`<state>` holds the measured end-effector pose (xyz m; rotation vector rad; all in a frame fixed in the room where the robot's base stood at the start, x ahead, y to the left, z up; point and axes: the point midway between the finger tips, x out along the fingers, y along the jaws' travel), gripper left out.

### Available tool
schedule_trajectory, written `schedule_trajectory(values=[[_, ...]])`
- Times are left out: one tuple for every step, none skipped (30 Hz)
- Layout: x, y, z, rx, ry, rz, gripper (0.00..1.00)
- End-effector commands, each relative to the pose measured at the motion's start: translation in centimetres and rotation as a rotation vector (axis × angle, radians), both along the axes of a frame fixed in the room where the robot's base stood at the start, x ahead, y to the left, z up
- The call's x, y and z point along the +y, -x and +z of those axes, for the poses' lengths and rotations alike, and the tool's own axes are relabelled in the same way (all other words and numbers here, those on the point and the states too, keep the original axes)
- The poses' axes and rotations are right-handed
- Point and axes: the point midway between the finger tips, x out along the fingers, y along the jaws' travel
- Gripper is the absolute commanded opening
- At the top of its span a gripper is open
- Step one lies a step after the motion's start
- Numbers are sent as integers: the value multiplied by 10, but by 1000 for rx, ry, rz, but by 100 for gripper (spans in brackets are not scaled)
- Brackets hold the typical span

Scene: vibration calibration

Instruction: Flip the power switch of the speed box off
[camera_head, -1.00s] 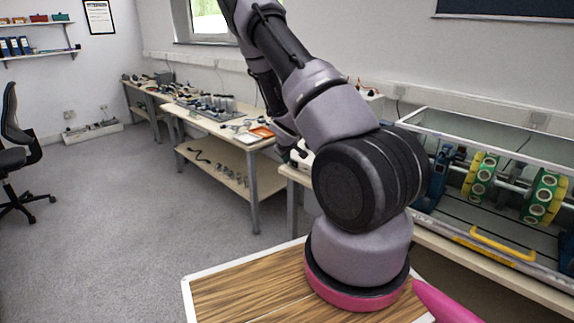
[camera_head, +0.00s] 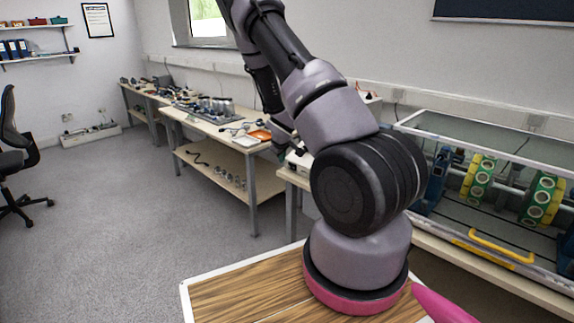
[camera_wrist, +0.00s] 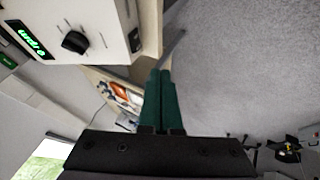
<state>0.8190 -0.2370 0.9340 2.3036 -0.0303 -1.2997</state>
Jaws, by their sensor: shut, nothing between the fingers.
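The speed box (camera_wrist: 85,30) is a white box at the upper left of the wrist view, seen tilted. It has a green lit rpm display (camera_wrist: 28,40) and a black knob (camera_wrist: 75,41). A small green lit patch (camera_wrist: 8,61) shows at the left edge; I cannot tell whether it is the power switch. My gripper (camera_wrist: 160,72) has dark green fingers, shut and empty, pointing past the lower right of the box with a visible gap. In the head view a white box (camera_head: 299,160) shows beside my arm, partly hidden, and the fingertips are not clear.
A glass-sided rig with green-yellow discs (camera_head: 541,198) and a yellow handle (camera_head: 500,246) stands at the right. A long workbench (camera_head: 215,128) with tools lines the wall. An office chair (camera_head: 15,160) stands at the left. The grey floor (camera_head: 130,215) between is clear.

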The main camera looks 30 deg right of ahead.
Motion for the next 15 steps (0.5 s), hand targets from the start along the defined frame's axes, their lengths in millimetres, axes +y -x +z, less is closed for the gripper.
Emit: schedule_trajectory(values=[[-1, -1, -2, 1, 0, 0, 0], [-1, -2, -3, 1, 0, 0, 0], [-2, -3, -6, 1, 0, 0, 0], [-3, -5, -9, 1, 1, 0, 0], [-4, -8, -12, 1, 1, 0, 0], [-5, -11, -17, 1, 1, 0, 0], [-7, -13, -22, 2, 0, 1, 0], [-8, -17, -27, 2, 0, 2, 0], [-10, -21, -33, 2, 2, 1, 0], [-12, -25, -39, 2, 1, 0, 0], [-14, -28, -44, 2, 0, -1, 0], [-16, -33, -51, 2, 1, 0, 0], [-18, -37, -56, 2, 2, 1, 0], [-19, -40, -62, 2, 2, 1, 0], [-22, -45, -68, 1, 1, 0, 0]])
